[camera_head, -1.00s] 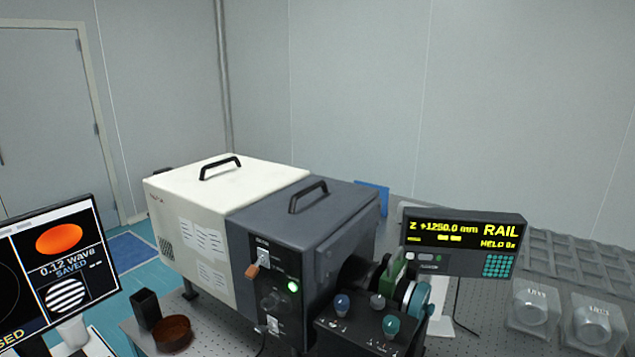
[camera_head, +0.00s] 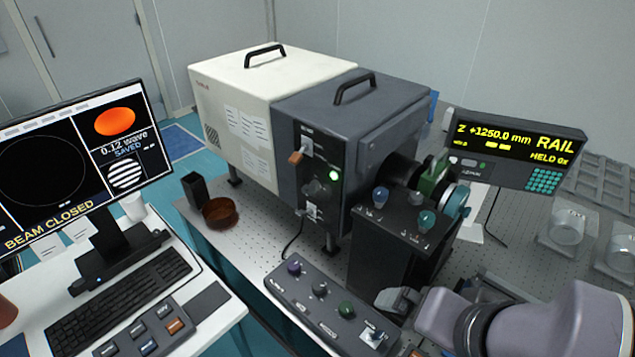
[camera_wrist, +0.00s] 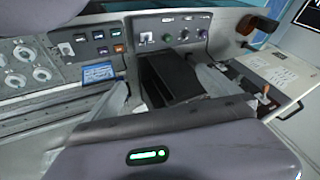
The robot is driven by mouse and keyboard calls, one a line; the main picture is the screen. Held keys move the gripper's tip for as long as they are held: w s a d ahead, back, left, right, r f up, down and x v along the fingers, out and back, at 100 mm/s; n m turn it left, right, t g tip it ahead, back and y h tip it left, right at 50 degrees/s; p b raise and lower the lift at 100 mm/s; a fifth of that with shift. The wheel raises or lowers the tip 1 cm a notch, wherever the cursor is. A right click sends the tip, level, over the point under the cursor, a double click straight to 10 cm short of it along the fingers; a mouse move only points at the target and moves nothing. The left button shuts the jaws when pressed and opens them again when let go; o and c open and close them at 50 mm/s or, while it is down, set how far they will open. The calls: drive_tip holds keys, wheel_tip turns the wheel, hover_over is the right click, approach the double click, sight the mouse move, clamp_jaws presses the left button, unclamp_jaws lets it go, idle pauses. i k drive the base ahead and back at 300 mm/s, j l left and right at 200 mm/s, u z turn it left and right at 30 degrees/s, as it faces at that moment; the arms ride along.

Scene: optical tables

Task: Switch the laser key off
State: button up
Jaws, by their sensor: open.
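The dark grey laser housing (camera_head: 375,115) stands on the perforated table. Its front panel carries an orange-brown lever (camera_head: 297,157), a lit green lamp (camera_head: 334,175), a dark round knob (camera_head: 312,190) and a small white-plated switch (camera_head: 314,212). The labels are too small to read, so I cannot tell which is the key. My gripper (camera_head: 400,300) is at the lower right, in front of the black control stand (camera_head: 385,255) and apart from the housing's panel. In the wrist view my gripper (camera_wrist: 172,82) shows pale fingers spread apart, with nothing held.
A low knob box (camera_head: 322,305) lies at the table's front edge. The black stand with knobs is between my gripper and the housing. The monitor (camera_head: 80,150) reads BEAM CLOSED. A rail display (camera_head: 515,150) stands right.

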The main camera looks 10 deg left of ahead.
sight(308, 189)
drive_tip(key=j+z, duration=0.5)
drive_tip(key=j, duration=0.15)
drive_tip(key=k+j+z, duration=0.1)
drive_tip(key=j+z, duration=0.35)
drive_tip(key=j, duration=0.15)
